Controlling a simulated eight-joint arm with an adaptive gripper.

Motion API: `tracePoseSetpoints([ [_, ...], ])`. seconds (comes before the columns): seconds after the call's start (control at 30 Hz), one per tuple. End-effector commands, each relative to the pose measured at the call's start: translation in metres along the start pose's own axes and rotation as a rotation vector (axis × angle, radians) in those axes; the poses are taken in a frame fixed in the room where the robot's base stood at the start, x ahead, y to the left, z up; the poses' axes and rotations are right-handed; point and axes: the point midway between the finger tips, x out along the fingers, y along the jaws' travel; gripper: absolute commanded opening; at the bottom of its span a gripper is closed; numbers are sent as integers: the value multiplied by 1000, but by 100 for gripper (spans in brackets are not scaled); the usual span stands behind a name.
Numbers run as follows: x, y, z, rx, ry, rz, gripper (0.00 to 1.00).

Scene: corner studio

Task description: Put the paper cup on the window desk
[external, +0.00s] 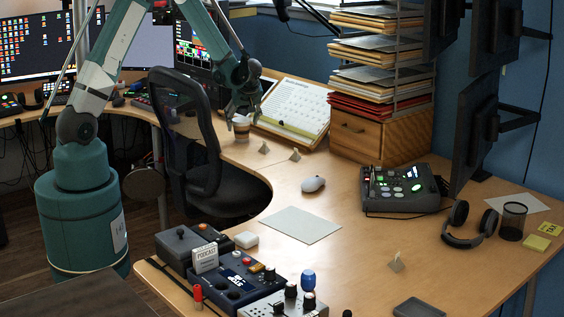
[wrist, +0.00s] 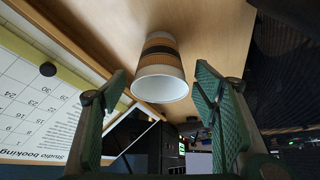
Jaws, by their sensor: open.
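The paper cup (external: 241,129) is white with a brown sleeve and stands on the wooden desk (external: 340,195), near the inner corner beside the calendar board. In the wrist view the cup (wrist: 160,72) appears ahead of and between my two fingers, with its open rim towards the camera. My gripper (external: 241,108) is open, pointing down at the cup from just above it. In the wrist view my gripper's fingers (wrist: 159,82) are spread to either side of the cup, with gaps visible. The frames do not clearly show which desk section is the window desk.
The calendar board (external: 292,108) leans close beside the cup, with a wooden drawer box (external: 375,138) and paper trays behind. Small card stands (external: 295,154), a mouse (external: 313,184) and a paper sheet (external: 300,225) lie nearer. A black chair (external: 195,150) stands left. Bare desk surrounds the mouse.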

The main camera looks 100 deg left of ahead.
Motion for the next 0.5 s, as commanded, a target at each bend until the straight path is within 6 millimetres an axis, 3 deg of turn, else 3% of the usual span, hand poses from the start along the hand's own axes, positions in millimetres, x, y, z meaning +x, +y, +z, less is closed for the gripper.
tracePoseSetpoints([
  [0.5, -75, 0, 0, 2, -1, 0, 60],
])
